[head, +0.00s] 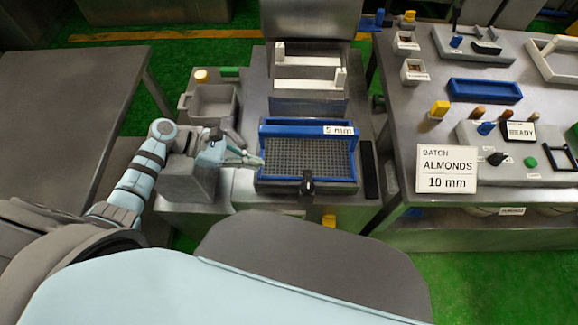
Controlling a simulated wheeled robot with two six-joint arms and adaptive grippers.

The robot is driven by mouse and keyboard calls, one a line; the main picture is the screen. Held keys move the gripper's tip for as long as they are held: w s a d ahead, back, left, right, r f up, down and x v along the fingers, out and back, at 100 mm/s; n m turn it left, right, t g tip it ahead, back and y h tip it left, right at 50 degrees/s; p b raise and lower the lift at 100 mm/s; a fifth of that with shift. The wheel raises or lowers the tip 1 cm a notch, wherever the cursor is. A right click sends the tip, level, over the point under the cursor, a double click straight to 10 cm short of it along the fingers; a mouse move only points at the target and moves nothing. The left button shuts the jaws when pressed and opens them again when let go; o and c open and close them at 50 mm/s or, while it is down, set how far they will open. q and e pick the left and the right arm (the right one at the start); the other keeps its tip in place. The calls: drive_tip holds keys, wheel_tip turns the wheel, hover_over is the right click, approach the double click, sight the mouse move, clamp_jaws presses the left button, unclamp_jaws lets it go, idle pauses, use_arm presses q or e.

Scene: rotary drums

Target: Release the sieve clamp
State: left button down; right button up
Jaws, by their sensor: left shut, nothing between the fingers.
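The sieve (295,155) has a blue frame, a dark mesh and a "5 mm" label, and sits in the machine in the middle of the head view. The black sieve clamp (308,185) is at the middle of its front edge, its handle standing toward me. My left gripper (258,161) is shut and empty, at the left side of the sieve frame and apart from the clamp. I cannot tell whether its fingertips touch the frame. My right gripper is not in view.
Two white-framed sieves (308,85) stand in a rack behind. A grey bin (213,103) is on the left. A card (447,169) reads "BATCH ALMONDS 10 mm" on the right table, near a control panel (520,150). The left table (65,110) is bare.

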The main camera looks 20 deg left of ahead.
sight(274, 174)
use_arm(q)
drive_tip(key=x, duration=0.6)
drive_tip(key=shift+d+f+b, duration=0.1)
drive_tip(key=shift+b, duration=0.25)
drive_tip(key=d, duration=0.3)
drive_tip(key=shift+w+d, duration=0.2)
drive_tip(key=shift+w, duration=0.15)
drive_tip(key=shift+w+d, duration=0.2)
drive_tip(key=shift+d, duration=0.1)
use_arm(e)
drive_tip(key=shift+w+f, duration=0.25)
